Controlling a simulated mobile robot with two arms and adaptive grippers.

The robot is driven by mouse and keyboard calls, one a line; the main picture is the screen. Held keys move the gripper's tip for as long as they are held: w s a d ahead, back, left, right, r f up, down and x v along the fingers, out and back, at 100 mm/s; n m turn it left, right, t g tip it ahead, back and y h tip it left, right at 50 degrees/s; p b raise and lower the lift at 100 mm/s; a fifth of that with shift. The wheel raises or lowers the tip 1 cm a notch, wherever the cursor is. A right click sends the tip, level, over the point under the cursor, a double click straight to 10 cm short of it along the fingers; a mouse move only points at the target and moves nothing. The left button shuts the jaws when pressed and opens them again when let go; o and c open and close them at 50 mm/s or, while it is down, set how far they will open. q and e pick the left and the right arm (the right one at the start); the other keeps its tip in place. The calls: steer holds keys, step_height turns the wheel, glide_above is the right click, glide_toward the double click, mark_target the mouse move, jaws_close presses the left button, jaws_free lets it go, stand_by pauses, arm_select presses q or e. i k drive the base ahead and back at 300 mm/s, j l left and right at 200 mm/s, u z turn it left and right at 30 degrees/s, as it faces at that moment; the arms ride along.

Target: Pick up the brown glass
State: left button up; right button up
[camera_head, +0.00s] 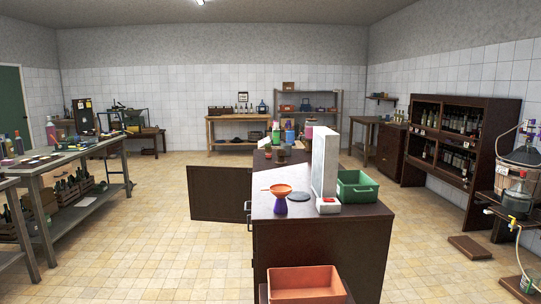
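A small dark brown item, perhaps the brown glass (281,158), stands toward the far part of the dark central counter (330,228). It is too small to identify for sure. Another small dark item (268,151) stands just left of and behind it. Neither of my grippers shows in the head view, and nothing is seen held.
An open cabinet door (220,194) juts left.

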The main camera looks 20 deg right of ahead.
mark_target(268, 150)
steer(key=i+j, duration=0.15)
steer(key=j, duration=0.15)
steer(key=i+j, duration=0.1)
steer(key=j, duration=0.25)
steer(key=i+j, duration=0.45)
steer(key=i, duration=0.15)
steer(key=i+j, duration=0.5)
steer(key=i+l+z, duration=0.2)
steer(key=i, duration=0.55)
steer(key=i+j+z, duration=0.1)
steer(key=i+z, duration=0.15)
steer(key=i, duration=0.45)
steer(key=i+j+z, duration=0.2)
steer(key=i, duration=0.55)
steer(key=i+z, duration=0.1)
steer(key=i, duration=1)
steer(key=i+j+z, duration=0.1)
steer(key=i, duration=1)
